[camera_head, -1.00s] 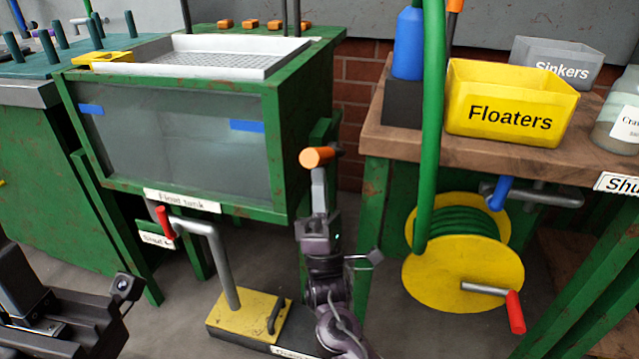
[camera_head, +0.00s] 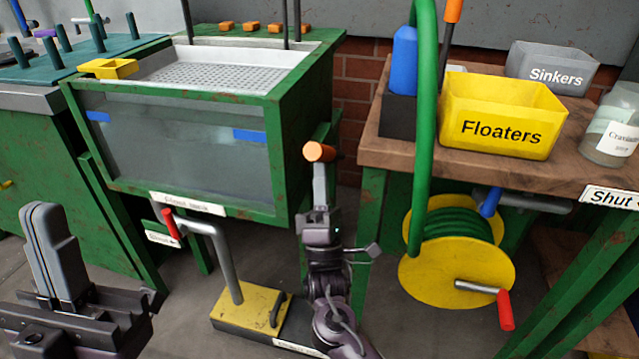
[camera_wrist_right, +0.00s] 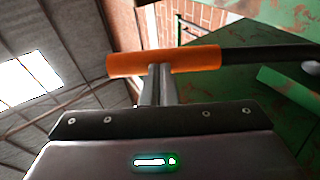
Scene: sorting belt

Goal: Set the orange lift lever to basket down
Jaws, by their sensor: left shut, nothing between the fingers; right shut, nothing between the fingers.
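The orange lift lever (camera_head: 319,151) is a short orange cylinder at the right side of the float tank. In the right wrist view its handle (camera_wrist_right: 195,60) lies across the picture on a dark bar. My right gripper (camera_head: 319,170) points up beneath the handle, its grey fingers shut and empty. In the wrist view the right fingertips (camera_wrist_right: 160,70) overlap the handle's lower edge; I cannot tell whether they touch it. My left gripper (camera_head: 45,212) is shut and empty, fingers upright, low at the left, well away from the lever.
The green float tank (camera_head: 180,150) carries a mesh basket tray (camera_head: 215,78) on top. A red-handled crank pipe (camera_head: 215,245) stands on a yellow base beside my right arm. A yellow hose reel (camera_head: 455,275) and a wooden bench (camera_head: 400,152) are at the right.

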